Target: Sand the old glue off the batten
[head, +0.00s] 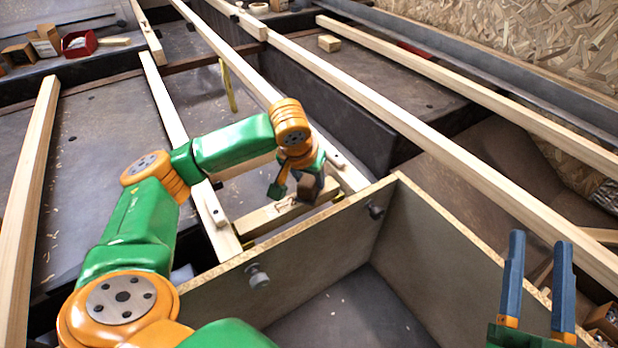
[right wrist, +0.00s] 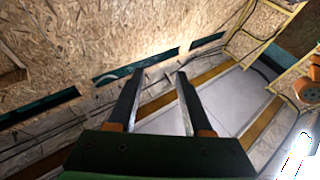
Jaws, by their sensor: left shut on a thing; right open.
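The batten (head: 262,219) is a short pale wooden piece lying crosswise between two long rails, just beyond the box in the head view. Small dark marks show on its top near my left gripper. My left gripper (head: 304,186) is over the right part of the batten, shut on a brownish block (head: 322,192), which looks like the sanding block. The block appears to be at the batten's top face; whether it touches is hard to tell. My right gripper (head: 540,240) is open and empty at the lower right. Its two fingers also show apart in the right wrist view (right wrist: 157,80).
An open wooden box (head: 300,262) with a raised rim stands in front of the batten. Long pale rails (head: 430,145) cross the scene. A red dustpan (head: 78,43) and small cartons sit far left. A small wood block (head: 329,43) lies at the back.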

